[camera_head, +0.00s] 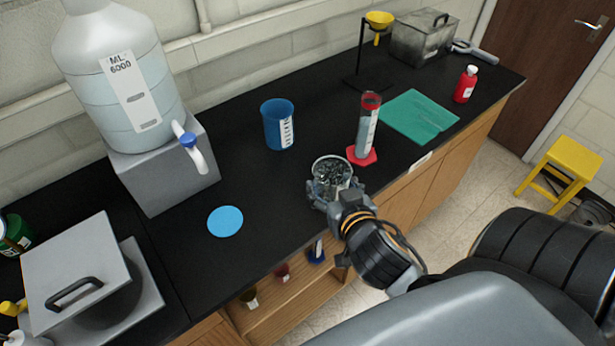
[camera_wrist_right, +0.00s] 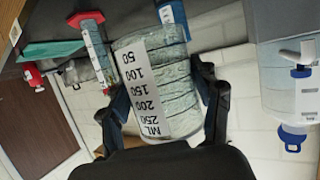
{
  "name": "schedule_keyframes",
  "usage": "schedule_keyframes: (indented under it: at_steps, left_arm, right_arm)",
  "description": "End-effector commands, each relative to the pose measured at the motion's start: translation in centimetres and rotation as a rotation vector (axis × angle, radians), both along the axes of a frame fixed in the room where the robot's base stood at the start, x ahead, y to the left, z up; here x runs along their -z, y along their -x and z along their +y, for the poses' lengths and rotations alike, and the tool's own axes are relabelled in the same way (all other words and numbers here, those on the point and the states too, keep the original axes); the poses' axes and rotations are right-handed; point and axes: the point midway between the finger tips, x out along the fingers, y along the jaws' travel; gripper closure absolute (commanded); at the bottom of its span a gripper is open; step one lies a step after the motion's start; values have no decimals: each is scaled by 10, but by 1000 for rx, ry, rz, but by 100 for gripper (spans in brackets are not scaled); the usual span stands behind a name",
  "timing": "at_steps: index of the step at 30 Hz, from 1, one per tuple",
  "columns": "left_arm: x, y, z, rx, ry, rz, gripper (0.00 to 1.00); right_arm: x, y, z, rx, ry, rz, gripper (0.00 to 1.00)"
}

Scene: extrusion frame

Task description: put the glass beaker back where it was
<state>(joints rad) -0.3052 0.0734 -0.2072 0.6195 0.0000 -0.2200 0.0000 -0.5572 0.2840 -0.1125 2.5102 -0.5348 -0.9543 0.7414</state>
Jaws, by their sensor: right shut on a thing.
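The glass beaker (camera_head: 332,172) is clear, with a white scale label that shows in the right wrist view (camera_wrist_right: 158,85). My right gripper (camera_head: 335,195) is shut around the beaker's sides near the front edge of the black bench. In the right wrist view, its two fingers (camera_wrist_right: 163,105) sit on either side of the beaker. I cannot tell whether the beaker's base touches the bench top. A flat light-blue disc (camera_head: 225,221) lies on the bench to the left of the beaker. My left gripper is not in view.
A red-based measuring cylinder (camera_head: 367,125) stands just behind and right of the beaker. A blue beaker (camera_head: 278,124) stands behind left. A large water bottle (camera_head: 120,85) on a grey block is at left. The black bench (camera_head: 240,180) is clear around the disc.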

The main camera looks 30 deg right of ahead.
Motion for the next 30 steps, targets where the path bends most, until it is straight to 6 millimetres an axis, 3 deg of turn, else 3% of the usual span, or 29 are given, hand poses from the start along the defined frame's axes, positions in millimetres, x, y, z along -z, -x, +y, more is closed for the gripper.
schedule_keyframes:
  at_steps: [6,15,18,24,30]
  left_arm:
    - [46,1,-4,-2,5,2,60]
    - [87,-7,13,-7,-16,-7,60]
    - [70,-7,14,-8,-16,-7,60]
    - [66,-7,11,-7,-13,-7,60]
    - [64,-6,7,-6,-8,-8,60]
  right_arm:
    - [21,-29,-8,-1,2,-12,70]
    - [35,-66,-18,1,3,-6,70]
    - [37,-86,-23,0,4,1,70]
    - [74,-113,-30,1,2,2,70]
    - [91,-126,-33,0,0,0,70]
